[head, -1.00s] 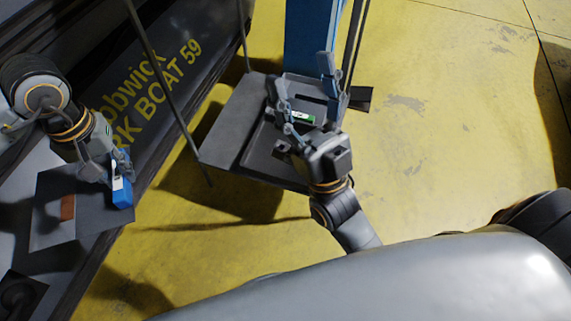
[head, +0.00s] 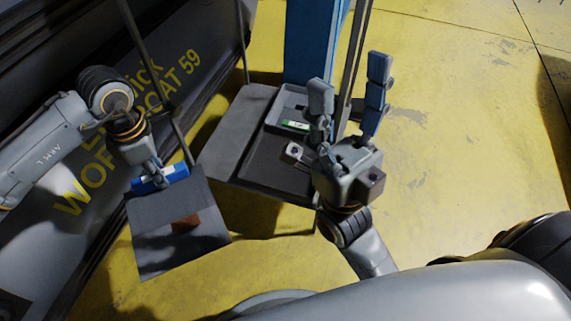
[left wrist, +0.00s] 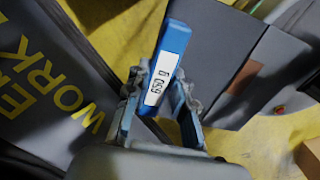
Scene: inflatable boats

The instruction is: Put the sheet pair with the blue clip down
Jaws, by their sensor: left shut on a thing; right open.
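My left gripper (head: 157,180) is shut on the blue clip (head: 178,173) at the top edge of the sheet pair. The dark grey sheet pair (head: 160,248) hangs from the clip above the yellow floor, left of the stand, with a brown patch on its face. In the left wrist view the clip (left wrist: 176,42) lies between the fingers, its white label reading 650 g. The far ends of the sheets cannot be told clearly there. My right gripper (head: 348,88) is open and empty, its fingers pointing up at the right side of the stand.
A grey stand top (head: 232,128) has a bare left part. On its right are a shallow tray (head: 276,112), a green-and-white item (head: 295,126) and a small grey block (head: 294,152). A dark boat (head: 100,165) lines the left. A blue post (head: 312,45) stands behind.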

